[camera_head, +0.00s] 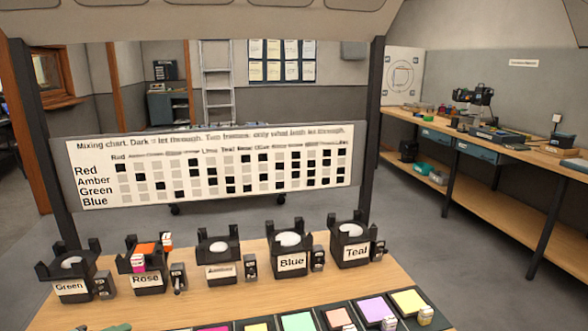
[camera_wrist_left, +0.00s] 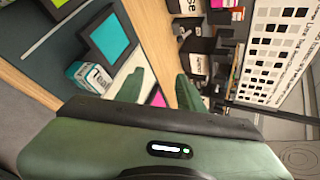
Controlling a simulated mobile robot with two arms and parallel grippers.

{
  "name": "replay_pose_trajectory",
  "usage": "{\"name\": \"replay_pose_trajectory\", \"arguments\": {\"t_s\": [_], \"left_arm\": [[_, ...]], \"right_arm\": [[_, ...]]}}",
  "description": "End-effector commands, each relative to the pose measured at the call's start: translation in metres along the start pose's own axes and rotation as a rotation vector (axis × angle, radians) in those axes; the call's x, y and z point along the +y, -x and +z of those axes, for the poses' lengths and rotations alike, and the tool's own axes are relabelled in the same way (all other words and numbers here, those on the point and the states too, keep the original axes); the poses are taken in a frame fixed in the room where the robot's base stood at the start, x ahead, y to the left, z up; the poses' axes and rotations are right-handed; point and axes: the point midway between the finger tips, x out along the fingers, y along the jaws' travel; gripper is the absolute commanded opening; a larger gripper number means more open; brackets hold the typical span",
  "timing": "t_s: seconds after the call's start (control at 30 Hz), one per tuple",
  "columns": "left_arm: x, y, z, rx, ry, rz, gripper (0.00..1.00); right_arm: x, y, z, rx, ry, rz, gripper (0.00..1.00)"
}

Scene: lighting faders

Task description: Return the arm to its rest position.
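My left gripper (camera_wrist_left: 164,90) shows in the left wrist view with its two green fingers apart and nothing seen between them. It is over the wooden table (camera_wrist_left: 150,35), near a magenta swatch and the dark stands. In the head view only a small green piece, likely this gripper (camera_head: 118,328), shows at the bottom left edge. My right gripper is in neither view.
Another stand (camera_head: 220,271) has an unreadable label. Small dark switch units stand beside the stands. A mixing chart board (camera_head: 210,165) rises behind. Coloured swatches, including a purple one (camera_head: 377,309), line the front. A blue-white box (camera_wrist_left: 88,76) sits by a teal swatch (camera_wrist_left: 109,39).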

Motion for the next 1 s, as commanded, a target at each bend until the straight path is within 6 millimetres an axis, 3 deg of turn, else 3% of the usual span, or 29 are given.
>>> {"name": "replay_pose_trajectory", "arguments": {"t_s": [0.37,0.57,0.7,0.77,0.87,0.97,1.0], "left_arm": [[-0.065,0.006,-0.035,0.016,0.046,-0.313,0.38],[-0.113,0.029,-0.051,-0.014,0.169,-0.575,0.38],[-0.139,0.061,-0.048,-0.096,0.376,-0.787,0.38],[-0.14,0.076,-0.041,-0.156,0.511,-0.858,0.38],[-0.121,0.092,-0.026,-0.278,0.762,-0.905,0.38],[-0.078,0.095,-0.021,-0.41,1.029,-0.848,0.38],[-0.056,0.093,-0.024,-0.463,1.135,-0.795,0.38]], "right_arm": [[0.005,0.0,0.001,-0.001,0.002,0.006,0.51],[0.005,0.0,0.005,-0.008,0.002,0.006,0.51],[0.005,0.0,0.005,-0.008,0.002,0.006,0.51],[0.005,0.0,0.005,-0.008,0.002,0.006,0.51],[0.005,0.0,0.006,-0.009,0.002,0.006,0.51],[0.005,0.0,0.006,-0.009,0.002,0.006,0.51],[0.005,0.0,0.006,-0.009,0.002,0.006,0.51]]}}
